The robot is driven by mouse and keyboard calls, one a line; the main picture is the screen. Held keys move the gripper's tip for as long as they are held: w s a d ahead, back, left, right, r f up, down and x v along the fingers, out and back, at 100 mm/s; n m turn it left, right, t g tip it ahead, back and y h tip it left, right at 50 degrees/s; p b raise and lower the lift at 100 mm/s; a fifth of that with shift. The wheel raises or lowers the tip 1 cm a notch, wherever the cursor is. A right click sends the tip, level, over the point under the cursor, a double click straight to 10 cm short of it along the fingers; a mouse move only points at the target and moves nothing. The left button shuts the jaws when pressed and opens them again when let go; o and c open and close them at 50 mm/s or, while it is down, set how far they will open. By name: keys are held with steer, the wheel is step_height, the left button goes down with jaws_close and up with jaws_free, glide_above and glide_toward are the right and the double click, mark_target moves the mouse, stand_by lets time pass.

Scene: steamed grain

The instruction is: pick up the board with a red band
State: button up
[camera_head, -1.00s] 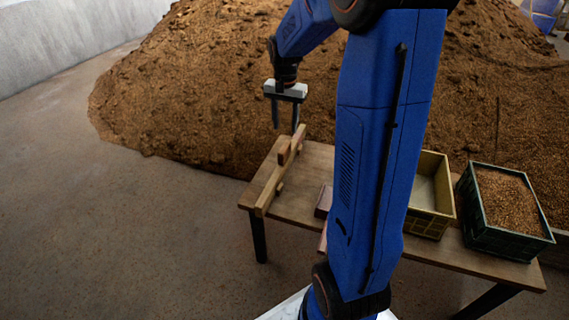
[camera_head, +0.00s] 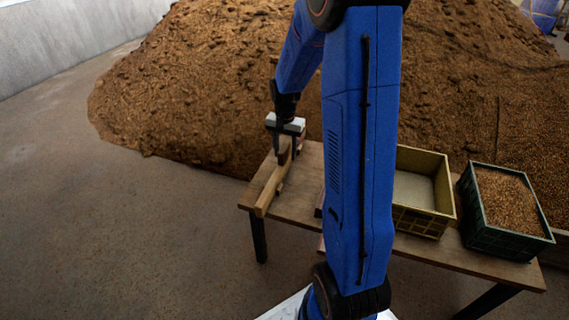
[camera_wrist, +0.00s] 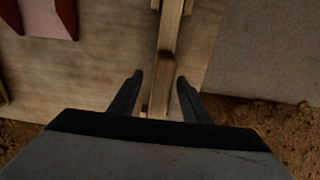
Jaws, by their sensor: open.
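My gripper (camera_head: 289,150) is open over the far left end of the table, and its fingers also show in the wrist view (camera_wrist: 159,88). A long narrow wooden piece with short cross blocks (camera_head: 266,196) lies along the table's left end. In the wrist view this wooden piece (camera_wrist: 164,65) runs between the two open fingers; I cannot tell whether they touch it. No red band shows on it. A mauve object with red parts (camera_wrist: 44,18) is at the upper left of the wrist view. I cannot tell whether it is the board with a red band.
The wooden table (camera_head: 307,189) holds a yellow crate (camera_head: 425,222), seemingly empty, and a dark green crate (camera_head: 512,240) full of grain. A large brown grain heap (camera_head: 190,95) rises behind the table. My arm hides the table's middle. Floor at left is clear.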

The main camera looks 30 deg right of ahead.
mark_target(285, 160)
steer(key=shift+w+a+f, duration=0.1)
steer(key=shift+f, duration=2.25)
steer(key=shift+c, duration=0.6)
jaws_close()
